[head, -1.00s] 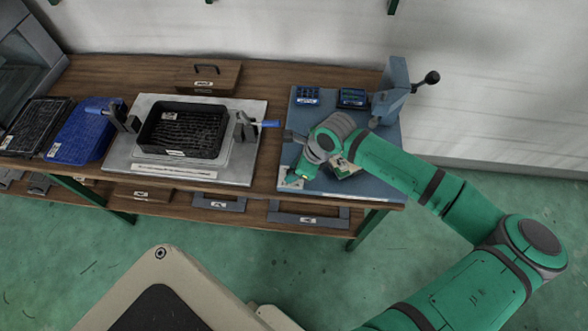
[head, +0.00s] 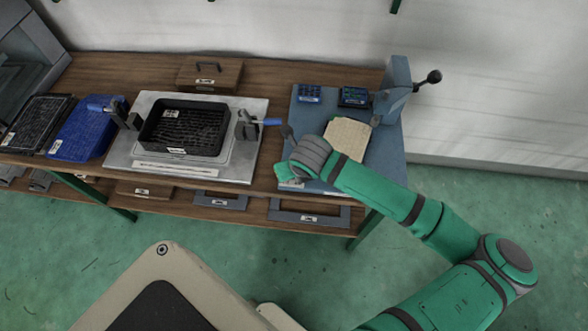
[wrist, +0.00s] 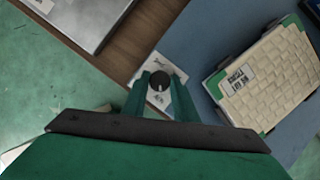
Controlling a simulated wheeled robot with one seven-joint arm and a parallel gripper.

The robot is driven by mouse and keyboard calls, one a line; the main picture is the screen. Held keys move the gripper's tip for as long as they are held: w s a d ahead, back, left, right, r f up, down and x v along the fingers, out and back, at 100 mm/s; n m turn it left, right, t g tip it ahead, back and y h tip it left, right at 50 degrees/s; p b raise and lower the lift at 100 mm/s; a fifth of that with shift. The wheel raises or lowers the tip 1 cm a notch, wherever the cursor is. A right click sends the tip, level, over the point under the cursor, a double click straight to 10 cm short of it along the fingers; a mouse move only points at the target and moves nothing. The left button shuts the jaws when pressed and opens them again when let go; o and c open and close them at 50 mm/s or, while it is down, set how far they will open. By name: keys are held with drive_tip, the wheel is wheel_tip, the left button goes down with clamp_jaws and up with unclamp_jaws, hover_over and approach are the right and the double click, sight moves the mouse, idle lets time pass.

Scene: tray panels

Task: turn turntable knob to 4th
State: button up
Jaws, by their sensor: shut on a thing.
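The turntable knob (wrist: 159,78) is a small round dark knob with a white pointer mark, on a white labelled plate (wrist: 165,68) in the wrist view. The pointer mark faces the lower side of that picture. My gripper (wrist: 160,90) has its two green fingers on either side of the knob and is shut on it. In the head view my gripper (head: 283,172) is at the front left corner of the blue panel (head: 390,172), and the knob is hidden beneath it. The position marks on the plate are too small to read.
A cream gridded tray (head: 346,138) lies on the blue panel behind my wrist, and also shows in the wrist view (wrist: 270,80). A blue bracket with a black-ball lever (head: 433,76) stands at the back right. A black tray (head: 183,128) sits between clamps on a metal plate (head: 245,160).

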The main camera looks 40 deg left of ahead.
drive_tip(key=shift+m, duration=0.6)
drive_tip(key=o, duration=1)
drive_tip(key=v, duration=1)
drive_tip(key=shift+s+r, duration=0.25)
drive_tip(key=shift+r, duration=0.1)
